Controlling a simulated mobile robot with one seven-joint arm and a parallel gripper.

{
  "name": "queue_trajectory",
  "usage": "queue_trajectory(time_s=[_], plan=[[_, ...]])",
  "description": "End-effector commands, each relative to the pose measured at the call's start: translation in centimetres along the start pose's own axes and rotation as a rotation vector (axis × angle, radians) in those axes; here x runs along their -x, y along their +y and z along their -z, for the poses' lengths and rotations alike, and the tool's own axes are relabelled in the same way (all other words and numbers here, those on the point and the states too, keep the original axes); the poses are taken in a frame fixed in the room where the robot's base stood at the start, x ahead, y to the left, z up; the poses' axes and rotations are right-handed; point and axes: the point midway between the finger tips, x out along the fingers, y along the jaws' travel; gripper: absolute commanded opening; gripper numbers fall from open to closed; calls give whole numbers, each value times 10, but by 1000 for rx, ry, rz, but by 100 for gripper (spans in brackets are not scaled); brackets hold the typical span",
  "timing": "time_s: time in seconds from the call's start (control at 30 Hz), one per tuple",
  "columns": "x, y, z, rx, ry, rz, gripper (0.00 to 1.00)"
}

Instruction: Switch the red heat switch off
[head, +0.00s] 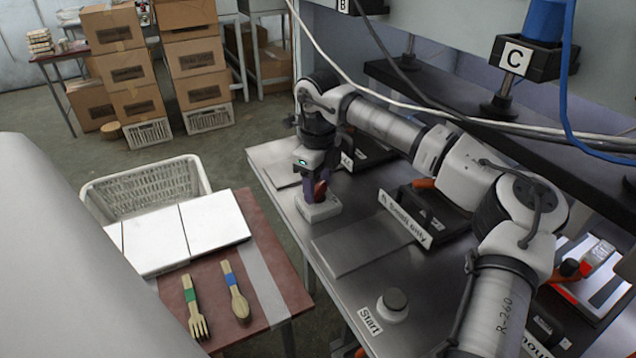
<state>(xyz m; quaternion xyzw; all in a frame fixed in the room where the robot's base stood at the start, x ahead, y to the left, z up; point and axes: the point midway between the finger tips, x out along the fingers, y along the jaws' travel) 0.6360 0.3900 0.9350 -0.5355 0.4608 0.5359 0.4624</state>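The red heat switch (321,189) stands on a small pale box (318,209) at the left part of the grey metal bench (362,296). My gripper (317,194) points down right over the box, its dark purple fingers at the red switch. The fingers cover part of the switch, so its on or off position cannot be read. I cannot tell whether the fingers are shut on it or only beside it.
A plate with a "Small only" sign (405,218) and a Start button (393,303) are on the bench. At left, a red-brown table (262,318) holds white panels (180,237), a wooden fork (194,308) and a spoon (236,292). Cables hang above my arm.

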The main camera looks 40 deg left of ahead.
Motion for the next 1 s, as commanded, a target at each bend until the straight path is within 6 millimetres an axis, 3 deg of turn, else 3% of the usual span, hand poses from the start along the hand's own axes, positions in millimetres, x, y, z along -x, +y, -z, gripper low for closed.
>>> queue_trajectory(time_s=[0.03, 0.13, 0.47, 0.83, 1.0], plan=[[1, 0, 0, 0, -1, 1, 60], [0, 0, 0, -1, 0, 0, 73], [3, 0, 0, -2, 1, 0, 73], [59, 0, 0, -2, 0, 2, 73], [73, 0, 0, -2, 0, 1, 73]])
